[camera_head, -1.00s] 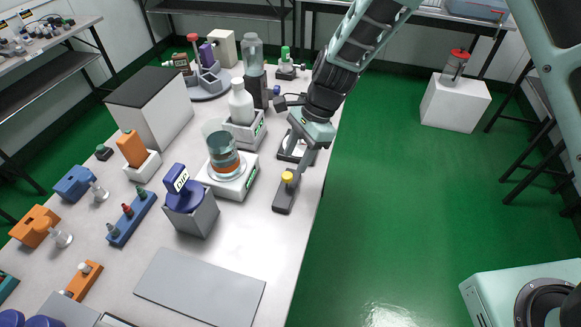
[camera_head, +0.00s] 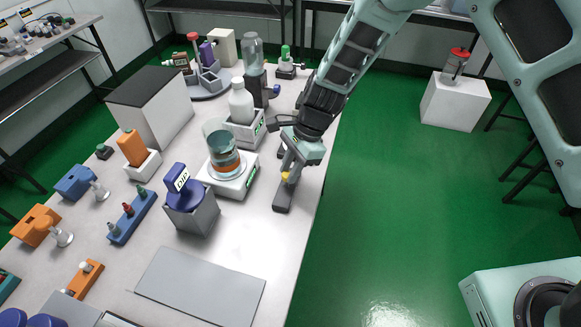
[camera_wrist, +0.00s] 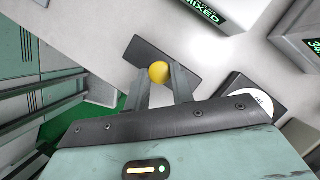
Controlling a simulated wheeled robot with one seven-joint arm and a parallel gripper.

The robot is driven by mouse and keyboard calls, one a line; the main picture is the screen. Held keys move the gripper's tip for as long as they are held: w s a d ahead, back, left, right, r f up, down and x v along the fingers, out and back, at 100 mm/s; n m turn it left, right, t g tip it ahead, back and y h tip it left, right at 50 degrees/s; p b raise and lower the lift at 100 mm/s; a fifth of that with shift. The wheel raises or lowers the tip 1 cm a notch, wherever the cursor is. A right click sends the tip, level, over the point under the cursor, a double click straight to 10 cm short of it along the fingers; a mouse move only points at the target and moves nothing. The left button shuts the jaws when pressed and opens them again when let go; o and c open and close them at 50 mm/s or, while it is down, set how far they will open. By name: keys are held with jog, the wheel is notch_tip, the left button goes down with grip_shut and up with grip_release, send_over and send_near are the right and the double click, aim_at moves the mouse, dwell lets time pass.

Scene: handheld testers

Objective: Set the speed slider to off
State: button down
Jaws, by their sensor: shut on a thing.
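The speed slider appears to be the dark grey bar (camera_head: 282,200) with a round yellow knob (camera_head: 285,176), near the right edge of the table. In the wrist view the dark bar (camera_wrist: 140,53) lies across the upper middle and the yellow knob (camera_wrist: 158,72) sits between my fingertips. My gripper (camera_head: 289,172) reaches down from behind, shut on the knob. In the head view my fingers partly cover the knob and the far end of the bar. No off mark is readable.
A white stirrer base (camera_head: 235,187) with a glass beaker (camera_head: 222,152) stands just left of the bar; a green display (camera_wrist: 203,10) reads MIXED. A dark device with a white disc (camera_wrist: 262,104) lies close beside my gripper.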

jog(key=shift+s+a, duration=0.25)
jog(key=shift+s, duration=0.45)
jog(key=shift+s+a, duration=0.3)
jog(key=shift+s, duration=0.45)
jog(key=shift+s+a, duration=0.25)
jog(key=shift+s, duration=0.45)
jog(key=c, duration=1.2)
grip_release()
jog(key=shift+w+d+r, duration=0.15)
jog(key=shift+r, duration=0.3)
jog(key=v, duration=1.6)
jog(key=shift+d+r, duration=0.2)
